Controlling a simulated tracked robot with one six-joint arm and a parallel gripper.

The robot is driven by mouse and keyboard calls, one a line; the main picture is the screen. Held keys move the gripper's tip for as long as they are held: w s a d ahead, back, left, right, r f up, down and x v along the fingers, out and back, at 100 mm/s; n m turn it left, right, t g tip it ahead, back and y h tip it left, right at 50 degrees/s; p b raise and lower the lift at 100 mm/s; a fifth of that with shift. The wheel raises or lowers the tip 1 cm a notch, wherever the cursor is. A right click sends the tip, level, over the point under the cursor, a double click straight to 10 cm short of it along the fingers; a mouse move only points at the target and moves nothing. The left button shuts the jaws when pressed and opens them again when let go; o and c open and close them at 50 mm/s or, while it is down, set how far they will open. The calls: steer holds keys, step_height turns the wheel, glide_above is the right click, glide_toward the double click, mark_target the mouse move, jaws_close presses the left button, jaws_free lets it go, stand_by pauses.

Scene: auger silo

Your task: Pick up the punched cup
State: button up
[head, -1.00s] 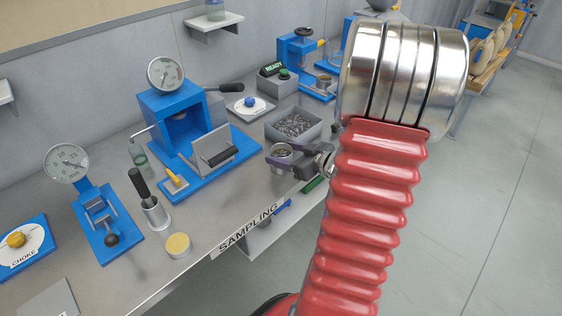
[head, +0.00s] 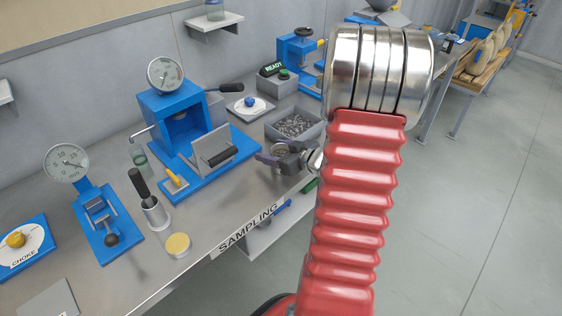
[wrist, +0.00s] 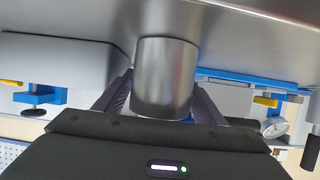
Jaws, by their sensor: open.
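A small round metal cup (head: 279,149), apparently the punched cup, stands on the bench in front of the grey bin. Its lower front is hidden by my gripper (head: 278,160) in the head view. In the wrist view the cup (wrist: 166,72) is a plain-looking grey cylinder between the two dark fingers of my gripper (wrist: 160,100). The fingers are open, one on each side of it. I cannot tell whether either finger touches it. No holes can be made out in its wall.
A grey bin (head: 270,133) of small dark pieces stands just behind the cup. A blue press (head: 172,120) with a grey plate stands to the left. The bench's front edge (head: 250,228), marked SAMPLING, is close by.

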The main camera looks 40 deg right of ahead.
stand_by(0.4)
steer(key=c, duration=0.9)
steer(key=shift+o, duration=0.2)
steer(key=shift+r, duration=0.1)
step_height(320, 180, up, 10)
